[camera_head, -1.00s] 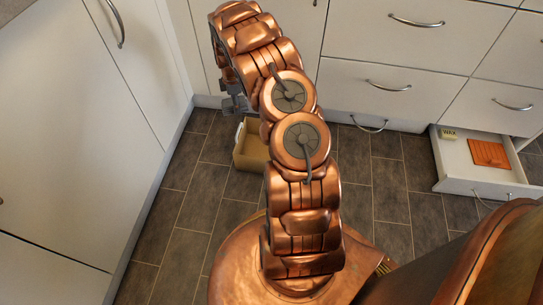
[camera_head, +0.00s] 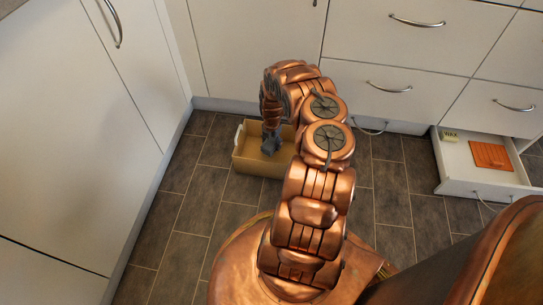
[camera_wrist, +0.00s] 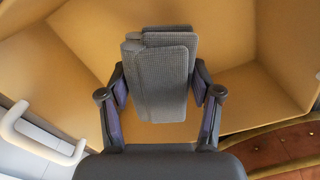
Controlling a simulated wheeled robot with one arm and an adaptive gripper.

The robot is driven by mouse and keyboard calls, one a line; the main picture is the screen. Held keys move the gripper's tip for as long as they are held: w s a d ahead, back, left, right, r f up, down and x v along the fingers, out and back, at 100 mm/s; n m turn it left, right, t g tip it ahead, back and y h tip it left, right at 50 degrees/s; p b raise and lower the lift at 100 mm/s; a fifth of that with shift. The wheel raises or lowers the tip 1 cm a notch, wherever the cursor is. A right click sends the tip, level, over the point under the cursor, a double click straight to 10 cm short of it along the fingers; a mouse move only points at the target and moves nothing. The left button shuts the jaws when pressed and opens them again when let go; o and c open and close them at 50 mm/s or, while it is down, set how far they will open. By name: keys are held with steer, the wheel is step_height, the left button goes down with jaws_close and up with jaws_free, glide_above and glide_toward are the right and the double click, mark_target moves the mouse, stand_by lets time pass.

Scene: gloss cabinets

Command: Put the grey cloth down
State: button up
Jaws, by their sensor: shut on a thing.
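The grey cloth (camera_wrist: 155,80) shows in the wrist view as a folded, textured bundle between the fingers of my gripper (camera_wrist: 160,92). My gripper is shut on it. Behind the cloth is the inside of a tan box (camera_wrist: 262,55). In the head view my gripper (camera_head: 270,144) points down over the open tan box (camera_head: 256,168) on the floor. The cloth cannot be told apart from the gripper there. Whether the cloth touches the box bottom cannot be told.
The box has a white handle (camera_wrist: 38,138) on one side. White cabinets (camera_head: 75,130) stand to the left and behind. An open low drawer (camera_head: 462,170) at right holds an orange item (camera_head: 490,155) and a block marked WAX (camera_head: 450,135). The tiled floor (camera_head: 400,210) between is clear.

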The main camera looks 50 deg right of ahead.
step_height(320, 180, down, 8)
steer(key=b, duration=0.3)
steer(key=shift+f, duration=0.15)
steer(key=o, duration=1)
